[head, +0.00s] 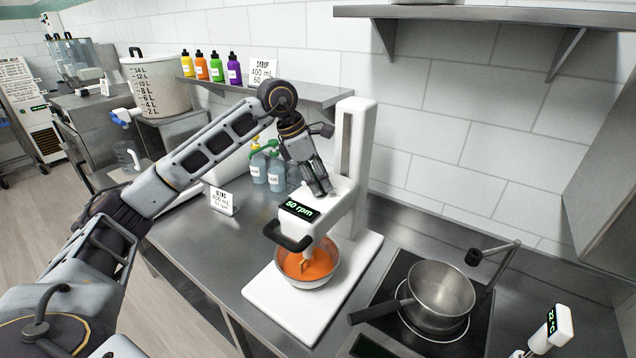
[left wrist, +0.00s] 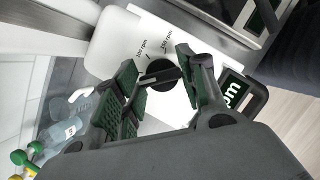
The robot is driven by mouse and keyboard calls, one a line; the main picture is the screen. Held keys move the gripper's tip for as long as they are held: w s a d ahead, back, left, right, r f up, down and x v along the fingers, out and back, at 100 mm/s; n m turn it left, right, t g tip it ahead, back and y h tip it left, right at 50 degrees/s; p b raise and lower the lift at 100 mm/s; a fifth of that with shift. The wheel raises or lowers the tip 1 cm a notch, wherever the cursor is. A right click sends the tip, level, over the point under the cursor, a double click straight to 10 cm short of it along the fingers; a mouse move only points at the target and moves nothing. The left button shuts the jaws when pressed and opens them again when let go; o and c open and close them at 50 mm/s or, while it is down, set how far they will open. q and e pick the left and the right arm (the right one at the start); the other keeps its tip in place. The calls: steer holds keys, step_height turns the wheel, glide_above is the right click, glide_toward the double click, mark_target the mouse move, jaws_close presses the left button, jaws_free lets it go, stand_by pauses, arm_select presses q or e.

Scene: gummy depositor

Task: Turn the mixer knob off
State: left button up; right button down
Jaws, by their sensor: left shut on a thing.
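The white stand mixer (head: 352,150) stands on the steel counter, and its head display (head: 299,209) reads 60 rpm. The round black mixer knob (left wrist: 160,75) is on top of the mixer head, beside printed rpm marks, in the left wrist view. My left gripper (head: 321,188) reaches down onto the mixer head. In the left wrist view its green-padded fingers (left wrist: 163,78) are on both sides of the knob, shut on it. The knob is hidden by the gripper in the head view. A steel bowl (head: 308,279) with orange liquid sits under the mixer head. My right gripper is not in view.
A steel pot (head: 440,290) is on the hot plate to the right of the mixer. Capped bottles (head: 275,174) and a small label card (head: 223,201) stand left of the mixer. A wall shelf (head: 300,92) with coloured bottles is behind my left arm.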

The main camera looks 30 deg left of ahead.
arm_select(q)
steer(key=shift+d+n+t+y+b, duration=0.1)
steer(key=shift+n+t+y+b, duration=0.3)
steer(key=shift+n, duration=0.7)
steer(key=shift+n+t+y+b, duration=0.25)
steer(key=shift+n+b, duration=0.2)
steer(key=shift+n, duration=0.95)
steer(key=o, duration=1)
steer(key=shift+s, duration=0.1)
steer(key=v, duration=1.2)
